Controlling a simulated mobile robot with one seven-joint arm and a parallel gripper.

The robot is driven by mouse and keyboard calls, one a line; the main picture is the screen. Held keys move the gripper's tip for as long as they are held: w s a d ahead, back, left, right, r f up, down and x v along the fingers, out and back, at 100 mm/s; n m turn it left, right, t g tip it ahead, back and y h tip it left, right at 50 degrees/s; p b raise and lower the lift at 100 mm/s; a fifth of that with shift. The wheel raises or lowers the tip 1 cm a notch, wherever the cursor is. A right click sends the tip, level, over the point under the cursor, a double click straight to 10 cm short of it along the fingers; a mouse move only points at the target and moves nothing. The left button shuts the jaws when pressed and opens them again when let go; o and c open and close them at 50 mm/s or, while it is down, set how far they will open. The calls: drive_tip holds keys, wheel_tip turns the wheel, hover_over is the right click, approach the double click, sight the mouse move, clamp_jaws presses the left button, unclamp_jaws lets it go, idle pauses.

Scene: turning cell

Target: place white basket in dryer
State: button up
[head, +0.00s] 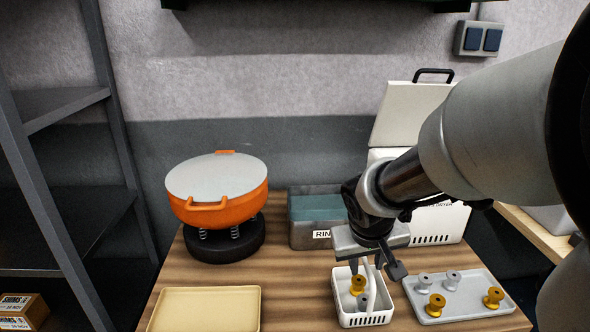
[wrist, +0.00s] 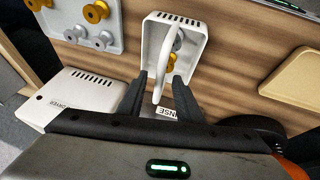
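The white basket (head: 362,318) stands upright on the wooden table at the front, with a gold part and a grey part inside. It also shows in the wrist view (wrist: 152,35), with its tall white handle (wrist: 165,62) rising towards the camera. My gripper (head: 374,268) is just above the basket. In the wrist view my gripper (wrist: 162,78) is open, one dark finger on each side of the handle, with gaps showing. The white dryer (head: 440,222) stands behind to the right with its lid (head: 408,112) raised; my arm hides its opening.
A grey rinse tank (head: 302,234) of bluish liquid stands behind the basket, left of the dryer. A grey tray (head: 455,300) with several gold and grey spools lies right of the basket. A beige tray (head: 205,310) and an orange bowl feeder (head: 225,208) are at left.

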drive_tip(key=shift+w+b+x, duration=0.15)
drive_tip(key=shift+b+x, duration=0.15)
drive_tip(key=shift+x, duration=1.3)
drive_tip(key=shift+w+b+x, duration=0.1)
drive_tip(key=shift+b+x, duration=0.15)
drive_tip(key=shift+x, duration=1.35)
drive_tip(key=shift+r, duration=0.2)
drive_tip(key=shift+c, duration=0.3)
clamp_jaws()
